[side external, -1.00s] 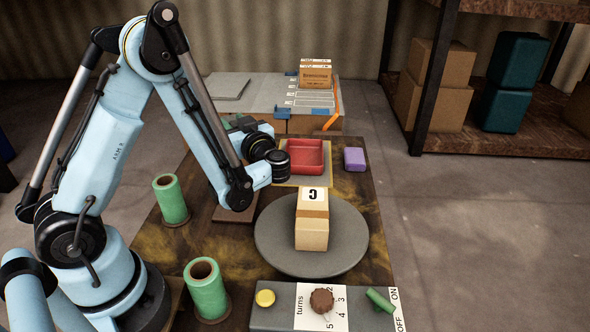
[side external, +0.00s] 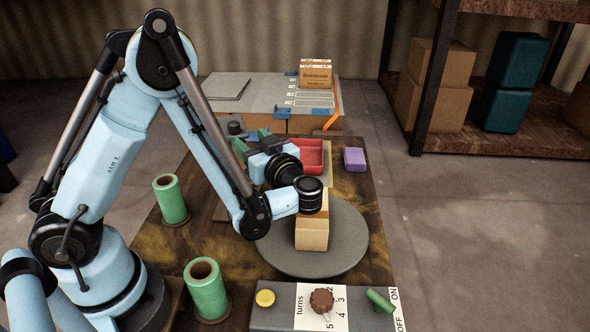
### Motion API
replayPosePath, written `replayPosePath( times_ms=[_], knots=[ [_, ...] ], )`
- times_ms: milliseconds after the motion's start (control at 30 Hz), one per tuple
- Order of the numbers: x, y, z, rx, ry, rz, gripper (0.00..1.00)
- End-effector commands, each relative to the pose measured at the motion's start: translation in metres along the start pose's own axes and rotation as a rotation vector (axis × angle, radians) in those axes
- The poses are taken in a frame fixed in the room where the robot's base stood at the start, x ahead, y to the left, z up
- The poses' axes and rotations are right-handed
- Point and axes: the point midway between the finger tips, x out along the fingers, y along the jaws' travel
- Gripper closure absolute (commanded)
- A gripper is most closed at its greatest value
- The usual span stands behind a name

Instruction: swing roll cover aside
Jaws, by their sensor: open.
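I cannot pick out the roll cover for certain; it may be hidden behind my arm. Two green rolls stand upright on the left side of the table, one farther back (side external: 171,198) and one nearer (side external: 206,289). My gripper (side external: 240,147) is beyond the bend of my wrist, left of the red tray (side external: 311,156). It is open, with its fingers toward the left and partly hidden by my wrist. A dark knob-like part (side external: 235,127) shows just behind it. A brown flat piece (side external: 222,211) is mostly covered by my forearm.
A grey turntable (side external: 345,245) carries a tan box (side external: 311,236), partly covered by my wrist. A control panel (side external: 272,316) with a yellow button, brown knob and green switch lies in front. A purple block (side external: 355,159) sits right of the tray. A shelf (side external: 560,142) stands at the right.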

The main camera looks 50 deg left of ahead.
Motion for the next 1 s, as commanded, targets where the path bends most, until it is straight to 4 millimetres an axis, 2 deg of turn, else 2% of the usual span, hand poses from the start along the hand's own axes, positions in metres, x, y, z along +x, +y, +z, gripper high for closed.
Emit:
replayPosePath(
  times_ms=[100,200,533,700,867,1000],
  knots=[
    [-0.015,0.001,0.0,0.0,0.0,0.003,0.47],
    [-0.022,0.0,0.0,0.0,0.0,0.0,0.47],
    [-0.026,0.0,0.0,0.0,0.0,0.0,0.47],
    [-0.024,0.005,0.0,0.021,-0.024,-0.006,0.73],
    [-0.02,0.025,0.0,0.114,-0.134,-0.021,0.98],
    [-0.015,0.049,-0.006,0.236,-0.292,-0.028,1.0]
  ],
)
